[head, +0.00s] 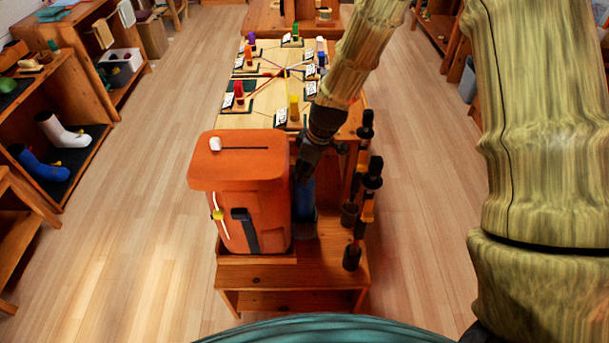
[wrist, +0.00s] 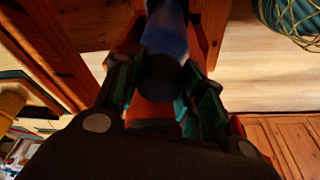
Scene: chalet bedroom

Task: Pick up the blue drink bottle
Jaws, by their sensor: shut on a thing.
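The blue drink bottle (head: 305,197) stands upright on the low wooden bench, just right of the orange backpack (head: 245,180). My gripper (head: 304,172) reaches down onto its top from above. In the wrist view the bottle (wrist: 166,35) lies between the two fingers of my gripper (wrist: 160,80), its dark end toward the camera. The fingers are shut on it. In the head view my gripper hides the top of the bottle.
Two dark poles with orange bands (head: 362,215) stand close on the right of the bottle. Behind is a table (head: 262,122) with several coloured pegs and cards. Shelves with boots (head: 62,132) are at left. Wooden floor (head: 420,200) is clear on both sides.

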